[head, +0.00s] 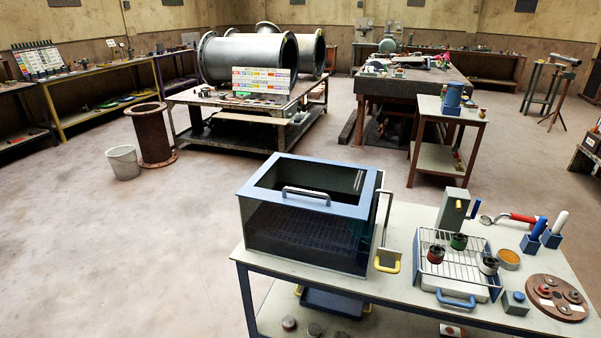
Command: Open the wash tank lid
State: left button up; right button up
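The wash tank (308,238) is a dark, see-through box at the left end of the near bench. Its blue-framed lid (340,208) lies flat across the top and looks shut. A grey bar handle (306,195) is on the lid's front edge. The lid's dark middle may be a clear pane; I cannot tell. A wire rack shows faintly inside the tank. Neither of my grippers is in view.
On the bench (405,290), right of the tank, are a tall grey bar with a yellow base (387,262), a wire rack (455,258) with small cups, a grey block (453,210) and a brown round plate (556,297). The floor left of the bench is clear.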

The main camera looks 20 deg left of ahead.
aim_at(361, 212)
jog(key=i+j, duration=0.15)
jog(key=i, duration=0.25)
jog(key=i+j, duration=0.15)
jog(key=i, duration=0.2)
jog(key=i+j, duration=0.2)
jog(key=i, duration=0.2)
jog(key=u, duration=0.05)
